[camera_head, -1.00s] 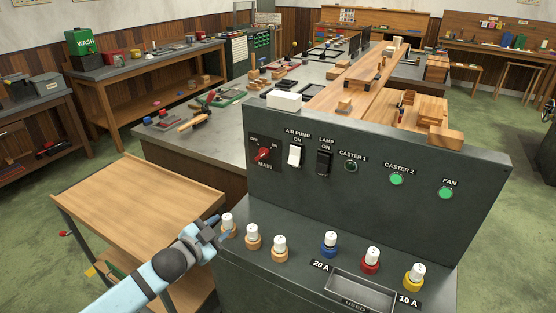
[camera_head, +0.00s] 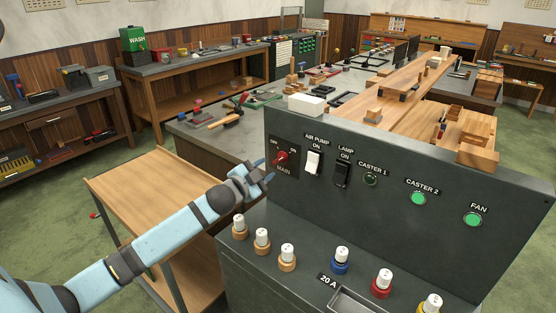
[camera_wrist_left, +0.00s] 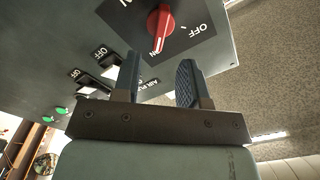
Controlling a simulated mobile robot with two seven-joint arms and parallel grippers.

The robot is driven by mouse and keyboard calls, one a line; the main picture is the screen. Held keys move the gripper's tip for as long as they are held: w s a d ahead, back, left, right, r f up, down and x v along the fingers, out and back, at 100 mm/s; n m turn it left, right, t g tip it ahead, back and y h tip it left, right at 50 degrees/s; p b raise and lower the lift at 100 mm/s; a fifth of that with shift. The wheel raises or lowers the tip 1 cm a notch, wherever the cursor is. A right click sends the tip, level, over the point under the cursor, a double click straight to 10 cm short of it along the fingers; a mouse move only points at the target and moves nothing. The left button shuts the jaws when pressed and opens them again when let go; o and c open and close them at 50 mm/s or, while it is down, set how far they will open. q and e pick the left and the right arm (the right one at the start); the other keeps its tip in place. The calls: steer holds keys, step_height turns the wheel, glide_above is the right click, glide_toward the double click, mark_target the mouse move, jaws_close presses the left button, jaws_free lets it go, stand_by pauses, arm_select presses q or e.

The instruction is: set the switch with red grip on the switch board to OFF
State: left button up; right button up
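The switch board (camera_head: 400,245) is a dark grey panel with a sloped front ledge. Its MAIN switch with red grip (camera_head: 281,157) sits at the panel's left end, between OFF and ON labels. In the left wrist view the red grip (camera_wrist_left: 160,28) lines up with the ON label, and OFF lies to the side. My left gripper (camera_head: 264,172) is just left of and below the switch, apart from it. Its two fingers (camera_wrist_left: 160,82) are apart with nothing between them. My right gripper is not in view.
A white AIR PUMP rocker (camera_head: 313,163) and a dark LAMP rocker (camera_head: 342,174) are right of the red switch. Green CASTER 2 (camera_head: 418,198) and FAN (camera_head: 472,219) lights glow. Several white-topped fuses stand on the ledge below. A wooden cart (camera_head: 150,185) stands left.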

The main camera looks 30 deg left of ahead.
mark_target(279, 160)
arm_select(q)
steer(key=w, duration=0.6)
steer(key=shift+w+d+p, duration=0.25)
steer(key=shift+d+p, duration=0.05)
steer(key=shift+p, duration=0.05)
jaws_close()
